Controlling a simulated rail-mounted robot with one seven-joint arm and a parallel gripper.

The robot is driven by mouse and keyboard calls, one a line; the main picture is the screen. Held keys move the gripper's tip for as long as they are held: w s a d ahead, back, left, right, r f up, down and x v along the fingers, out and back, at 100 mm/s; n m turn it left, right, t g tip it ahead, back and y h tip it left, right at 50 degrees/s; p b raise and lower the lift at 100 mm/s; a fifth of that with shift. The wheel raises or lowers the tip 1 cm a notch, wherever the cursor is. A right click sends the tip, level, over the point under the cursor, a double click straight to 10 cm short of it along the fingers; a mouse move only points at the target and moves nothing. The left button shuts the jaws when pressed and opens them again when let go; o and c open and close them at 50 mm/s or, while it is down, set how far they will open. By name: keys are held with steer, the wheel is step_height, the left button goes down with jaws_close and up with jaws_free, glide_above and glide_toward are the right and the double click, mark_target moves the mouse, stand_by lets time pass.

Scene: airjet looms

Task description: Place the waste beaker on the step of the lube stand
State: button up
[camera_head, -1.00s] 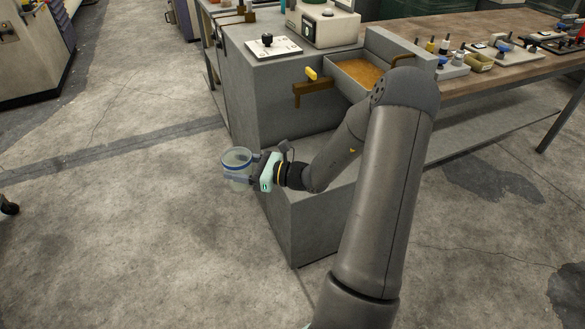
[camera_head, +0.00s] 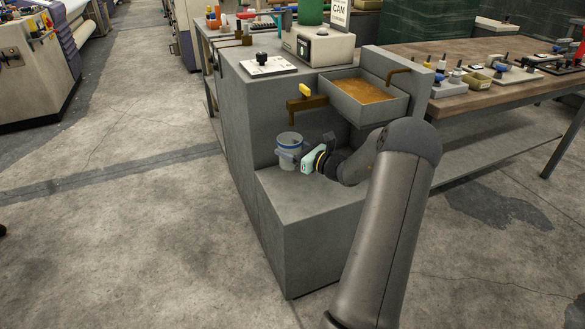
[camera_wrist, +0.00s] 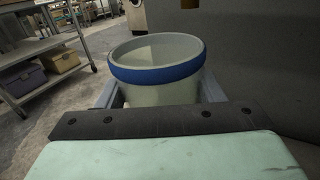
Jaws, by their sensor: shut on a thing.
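The waste beaker (camera_head: 289,146) is a clear grey cup with a blue band near its rim. My gripper (camera_head: 292,157) is shut on it, and the beaker is upright. In the wrist view the beaker (camera_wrist: 156,70) sits between the two fingers, its open top showing. In the head view it is at the back left of the step (camera_head: 318,205) of the grey lube stand (camera_head: 262,105), below the brass tap. I cannot tell whether its base touches the step, as the gripper and fingers cover part of it.
A brass tap with a yellow handle (camera_head: 305,91) juts out above the beaker. A tray of amber oil (camera_head: 368,92) hangs to the right of it. A wooden bench (camera_head: 500,95) with small parts stands at the right. The front of the step is bare.

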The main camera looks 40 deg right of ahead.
steer(key=w+f, duration=0.1)
steer(key=d+f+b, duration=0.1)
steer(key=f, duration=0.1)
steer(key=w+d+f, duration=0.1)
steer(key=shift+w+d+f, duration=0.25)
steer(key=shift+w+f, duration=0.1)
steer(key=shift+f+b, duration=0.95)
steer(key=shift+f, duration=0.55)
steer(key=shift+f, duration=0.2)
steer(key=o, duration=1.1)
steer(key=shift+r, duration=0.1)
